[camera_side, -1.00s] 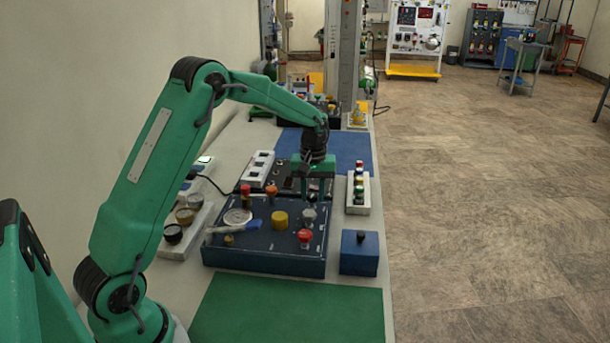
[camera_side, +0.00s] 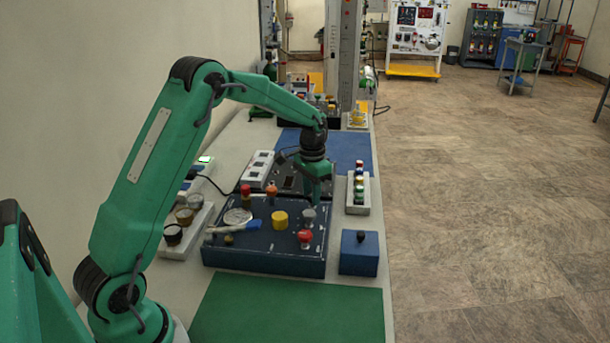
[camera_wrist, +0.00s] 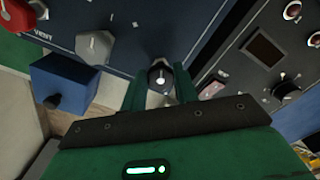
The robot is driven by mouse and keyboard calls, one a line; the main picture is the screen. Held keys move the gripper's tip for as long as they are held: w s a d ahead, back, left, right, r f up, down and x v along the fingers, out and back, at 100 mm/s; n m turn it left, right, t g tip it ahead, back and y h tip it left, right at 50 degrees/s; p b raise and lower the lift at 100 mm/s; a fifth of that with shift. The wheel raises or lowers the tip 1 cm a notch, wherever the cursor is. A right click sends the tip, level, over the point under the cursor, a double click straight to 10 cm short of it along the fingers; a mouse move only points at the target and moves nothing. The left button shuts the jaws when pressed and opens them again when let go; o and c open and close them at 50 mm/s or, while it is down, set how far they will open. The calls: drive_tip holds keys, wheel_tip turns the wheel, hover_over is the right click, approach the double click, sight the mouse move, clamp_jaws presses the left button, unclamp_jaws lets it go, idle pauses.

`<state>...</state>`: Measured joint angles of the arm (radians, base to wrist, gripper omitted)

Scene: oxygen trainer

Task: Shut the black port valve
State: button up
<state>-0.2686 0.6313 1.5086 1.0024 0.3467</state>
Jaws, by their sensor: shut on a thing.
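The black port valve (camera_wrist: 160,78) shows in the wrist view as a small dark round knob with a bright highlight, between my two green fingers. My gripper (camera_wrist: 160,90) is shut on it. In the side view my gripper (camera_side: 316,198) points down at the far right corner of the dark blue panel (camera_side: 235,255), and its fingers hide the valve there. A grey knob (camera_side: 309,216) stands just in front of the fingers. It also shows in the wrist view (camera_wrist: 94,47), left of the valve.
On the panel are a red knob (camera_side: 305,236), a yellow knob (camera_side: 280,219) and a round gauge (camera_side: 238,216). A blue box (camera_side: 358,258) stands right of it. A dark unit with switches (camera_wrist: 265,50) lies behind the panel. The green mat (camera_side: 285,310) in front is clear.

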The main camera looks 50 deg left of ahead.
drive_tip(key=m, duration=0.5)
drive_tip(key=shift+w+r, duration=0.1)
drive_tip(key=shift+r, duration=0.1)
idle(0.3)
drive_tip(key=o, duration=1)
drive_tip(key=shift+f, duration=0.1)
wheel_tip(320, 180, up, 8)
drive_tip(key=shift+f, duration=0.2)
drive_tip(key=shift+r, duration=0.15)
